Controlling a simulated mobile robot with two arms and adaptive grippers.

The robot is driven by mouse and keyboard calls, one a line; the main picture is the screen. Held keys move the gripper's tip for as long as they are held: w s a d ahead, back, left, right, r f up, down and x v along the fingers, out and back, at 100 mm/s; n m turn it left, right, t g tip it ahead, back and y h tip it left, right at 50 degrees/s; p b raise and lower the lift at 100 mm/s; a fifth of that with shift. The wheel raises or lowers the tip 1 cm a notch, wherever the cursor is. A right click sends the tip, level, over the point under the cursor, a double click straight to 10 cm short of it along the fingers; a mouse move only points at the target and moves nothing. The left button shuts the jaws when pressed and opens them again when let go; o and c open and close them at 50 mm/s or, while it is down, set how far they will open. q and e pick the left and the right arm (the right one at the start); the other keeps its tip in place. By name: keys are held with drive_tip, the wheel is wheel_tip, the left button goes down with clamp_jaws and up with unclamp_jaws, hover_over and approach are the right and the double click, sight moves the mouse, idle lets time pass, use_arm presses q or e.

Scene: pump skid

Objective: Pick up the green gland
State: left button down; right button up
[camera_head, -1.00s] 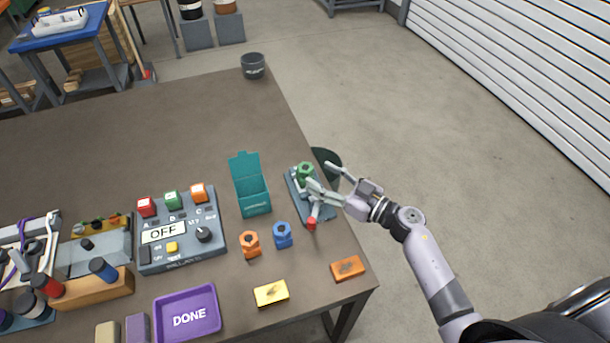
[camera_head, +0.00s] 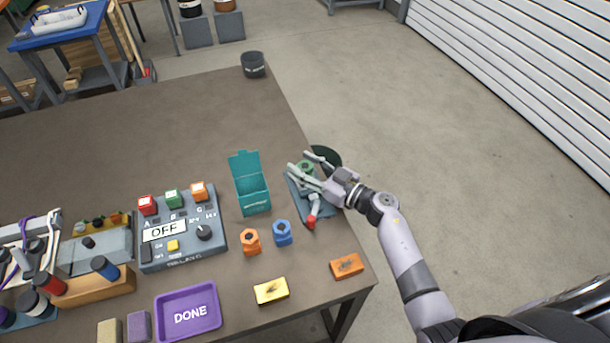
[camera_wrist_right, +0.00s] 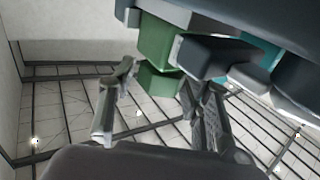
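The green gland (camera_head: 306,167) sits at the far end of a grey-blue fixture (camera_head: 322,213) with a red-tipped lever, near the table's right edge. My right gripper (camera_head: 299,160) is open, with one finger on each side of the gland in the head view, partly covering it. In the right wrist view the green gland (camera_wrist_right: 157,45) shows between and beyond the two spread fingers (camera_wrist_right: 157,85); contact cannot be made out. A dark block of the fixture (camera_wrist_right: 215,58) lies close by the right-hand finger. My left gripper is not in view.
A teal open box (camera_head: 252,200) stands left of the fixture. Orange (camera_head: 250,241) and blue (camera_head: 282,233) glands stand in front of it. A control box (camera_head: 180,250) and purple DONE tray (camera_head: 215,325) are farther left. The far table is mostly clear.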

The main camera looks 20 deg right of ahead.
clamp_jaws()
idle(0.3)
drive_tip(key=shift+r, duration=0.1)
